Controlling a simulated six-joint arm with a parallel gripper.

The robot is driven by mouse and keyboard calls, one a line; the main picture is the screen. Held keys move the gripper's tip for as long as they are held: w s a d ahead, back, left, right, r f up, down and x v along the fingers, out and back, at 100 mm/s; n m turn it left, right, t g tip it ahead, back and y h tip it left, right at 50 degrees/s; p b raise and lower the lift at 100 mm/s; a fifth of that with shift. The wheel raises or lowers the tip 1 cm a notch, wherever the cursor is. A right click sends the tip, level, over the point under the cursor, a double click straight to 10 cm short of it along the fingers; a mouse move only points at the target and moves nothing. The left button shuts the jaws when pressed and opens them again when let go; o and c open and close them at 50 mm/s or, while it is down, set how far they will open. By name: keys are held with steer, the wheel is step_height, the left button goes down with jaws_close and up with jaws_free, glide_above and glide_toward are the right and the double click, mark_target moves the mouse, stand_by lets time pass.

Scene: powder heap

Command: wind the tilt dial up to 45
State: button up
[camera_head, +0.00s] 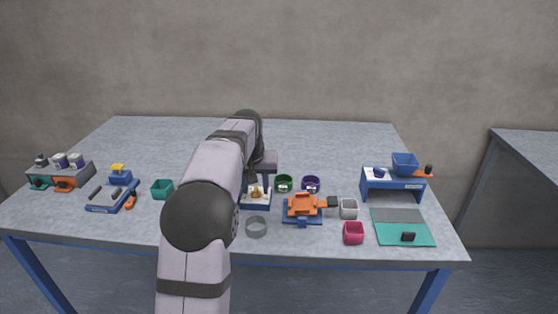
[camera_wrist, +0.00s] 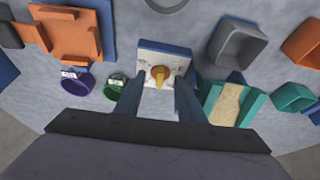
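The tilt dial is a yellow-orange knob (camera_wrist: 160,73) on a white plate with small marks, set on a blue base. I cannot read its numbers. In the head view the dial (camera_head: 256,194) stands mid-table, partly hidden by my arm. My gripper (camera_wrist: 158,85) is open, its two fingers apart on either side of the white plate, with the knob in the gap between them. The fingers do not appear to touch the knob. In the head view my gripper (camera_head: 258,186) is just over the dial.
An orange device (camera_head: 304,206) on a blue base stands right of the dial. Green (camera_head: 283,183) and purple (camera_head: 311,184) rings lie close by. A grey ring (camera_head: 256,227) is in front. A channel of tan powder (camera_wrist: 228,103) is near the right finger. The back of the table (camera_head: 330,145) is clear.

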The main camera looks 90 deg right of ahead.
steer(key=shift+r+n, duration=0.2)
steer(key=shift+n, duration=0.1)
steer(key=s+a+r+n, duration=0.1)
steer(key=a+r+n, duration=0.4)
steer(key=r+n, duration=0.1)
steer(key=s+d+r+n+g+y+p, duration=0.1)
steer(key=s+d+r+n+g+p, duration=0.2)
steer(key=s+r+n, duration=0.2)
steer(key=shift+s+r+n+g, duration=0.3)
steer(key=shift+s+n, duration=0.1)
steer(key=shift+n, duration=1.4)
steer(key=shift+c, duration=0.2)
